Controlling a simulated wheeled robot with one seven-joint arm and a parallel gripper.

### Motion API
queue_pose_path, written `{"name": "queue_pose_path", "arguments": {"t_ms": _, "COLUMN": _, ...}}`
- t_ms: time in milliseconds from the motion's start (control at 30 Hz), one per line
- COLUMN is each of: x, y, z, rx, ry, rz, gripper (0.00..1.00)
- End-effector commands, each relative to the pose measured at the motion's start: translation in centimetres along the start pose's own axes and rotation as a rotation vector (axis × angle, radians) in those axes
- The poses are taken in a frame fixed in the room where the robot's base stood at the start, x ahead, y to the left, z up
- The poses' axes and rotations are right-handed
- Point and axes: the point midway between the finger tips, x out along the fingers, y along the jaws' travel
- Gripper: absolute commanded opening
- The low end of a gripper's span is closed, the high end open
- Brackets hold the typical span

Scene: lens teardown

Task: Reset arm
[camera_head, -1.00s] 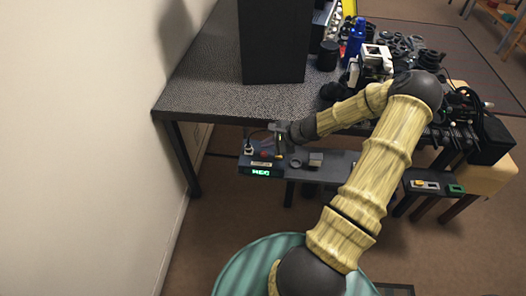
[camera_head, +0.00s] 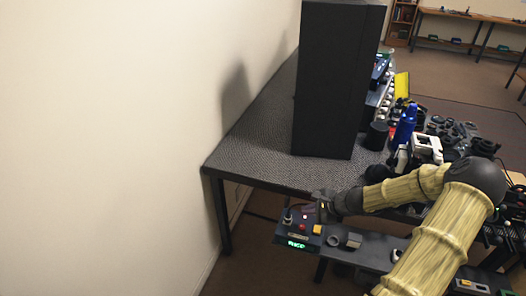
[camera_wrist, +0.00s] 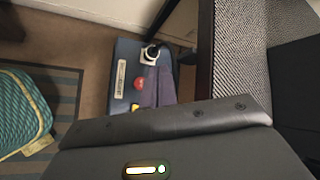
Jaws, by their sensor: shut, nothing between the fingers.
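My arm reaches from the lower right of the head view, bent at a dark elbow. My gripper (camera_head: 322,208) is at its far end, just above the right part of a small control box (camera_head: 297,242) and in front of the dark table's near edge. The gripper is shut with nothing held. The box has a lit green display, a red button (camera_head: 303,227), a yellow button (camera_head: 317,229) and a small stick. In the wrist view the box (camera_wrist: 122,75) shows beyond the gripper (camera_wrist: 158,88), with its red button and white-based knob visible. Whether the fingers touch the box cannot be told.
The dark table (camera_head: 255,160) holds a tall black box (camera_head: 325,85), a blue bottle (camera_head: 404,125) and a white device (camera_head: 425,148). A low dark shelf (camera_head: 375,250) with small parts runs right from the control box. A wall stands at left. A teal striped seat (camera_wrist: 20,110) shows in the wrist view.

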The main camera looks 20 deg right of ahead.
Motion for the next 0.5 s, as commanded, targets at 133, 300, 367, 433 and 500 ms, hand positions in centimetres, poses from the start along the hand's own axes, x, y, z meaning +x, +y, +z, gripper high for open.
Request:
{"name": "queue_pose_path", "arguments": {"t_ms": 133, "x": -0.1, "y": 0.0, "z": 0.6, "rx": -0.026, "ry": 0.001, "rz": 0.015, "gripper": 0.00}}
{"name": "queue_pose_path", "arguments": {"t_ms": 300, "x": -0.7, "y": 0.6, "z": 4.2, "rx": -0.196, "ry": 0.012, "rz": 0.115, "gripper": 0.00}}
{"name": "queue_pose_path", "arguments": {"t_ms": 367, "x": -1.2, "y": 1.0, "z": 6.1, "rx": -0.292, "ry": 0.017, "rz": 0.169, "gripper": 0.00}}
{"name": "queue_pose_path", "arguments": {"t_ms": 433, "x": -2.1, "y": 1.5, "z": 8.3, "rx": -0.413, "ry": 0.024, "rz": 0.236, "gripper": 0.00}}
{"name": "queue_pose_path", "arguments": {"t_ms": 500, "x": -3.1, "y": 2.0, "z": 10.4, "rx": -0.532, "ry": 0.031, "rz": 0.299, "gripper": 0.00}}
